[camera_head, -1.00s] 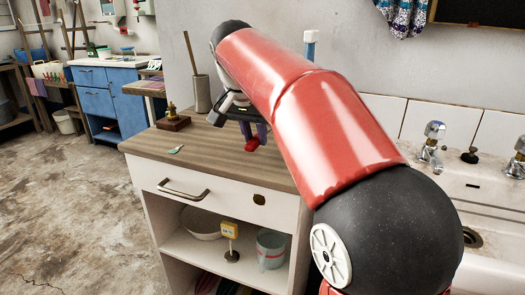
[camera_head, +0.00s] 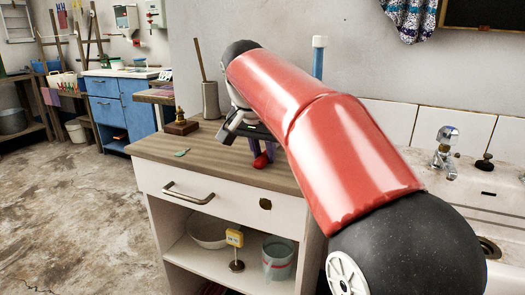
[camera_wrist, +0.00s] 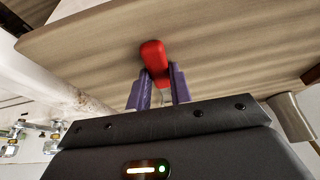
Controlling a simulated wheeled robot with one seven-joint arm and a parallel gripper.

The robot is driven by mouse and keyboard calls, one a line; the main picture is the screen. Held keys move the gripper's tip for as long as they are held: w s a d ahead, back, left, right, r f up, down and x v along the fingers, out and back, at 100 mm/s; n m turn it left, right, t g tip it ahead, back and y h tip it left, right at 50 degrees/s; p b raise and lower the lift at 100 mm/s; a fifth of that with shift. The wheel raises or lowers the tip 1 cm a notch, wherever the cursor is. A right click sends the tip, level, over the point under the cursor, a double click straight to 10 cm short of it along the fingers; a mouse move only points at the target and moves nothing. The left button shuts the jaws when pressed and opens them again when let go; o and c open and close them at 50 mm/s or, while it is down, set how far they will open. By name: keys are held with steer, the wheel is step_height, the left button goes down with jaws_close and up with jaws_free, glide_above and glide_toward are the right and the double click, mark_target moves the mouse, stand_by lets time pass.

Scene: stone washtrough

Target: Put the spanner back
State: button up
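The red-handled tool, which I take as the spanner, shows its red end (camera_head: 262,160) over the wooden cabinet top (camera_head: 215,157); its red end also shows in the wrist view (camera_wrist: 154,58). A shiny shaft runs back from it between the purple fingers of my gripper (camera_wrist: 160,88), and its far part is hidden there. My gripper (camera_head: 258,148) appears shut on it, pointing down near the right part of the top. I cannot tell whether the red end touches the wood. A small green item (camera_head: 182,152) lies flat at the left front of the top.
A brass-coloured ornament on a wooden block (camera_head: 181,125) and a grey pot with a stick (camera_head: 210,100) stand at the back left. The sink with taps (camera_head: 446,150) is at right.

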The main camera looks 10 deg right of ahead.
steer(key=o, duration=0.4)
steer(key=shift+f+g, duration=0.3)
steer(key=shift+f, duration=0.5)
steer(key=shift+r, duration=0.15)
steer(key=p+v, duration=0.4)
steer(key=v, duration=0.9)
steer(key=s+d+f+n+y, duration=0.1)
steer(key=s+f+n, duration=0.1)
steer(key=s+f, duration=0.5)
steer(key=s+d+f+n+t, duration=0.1)
steer(key=s+d+f+n, duration=0.1)
steer(key=s+f, duration=0.5)
steer(key=s+d+f+n+t+y, duration=0.1)
steer(key=s+d+f+n, duration=0.1)
steer(key=s+f, duration=0.6)
step_height(320, 180, down, 4)
steer(key=shift+d+r+n+y, duration=0.15)
steer(key=shift+r+n+y, duration=0.15)
steer(key=shift+n, duration=0.3)
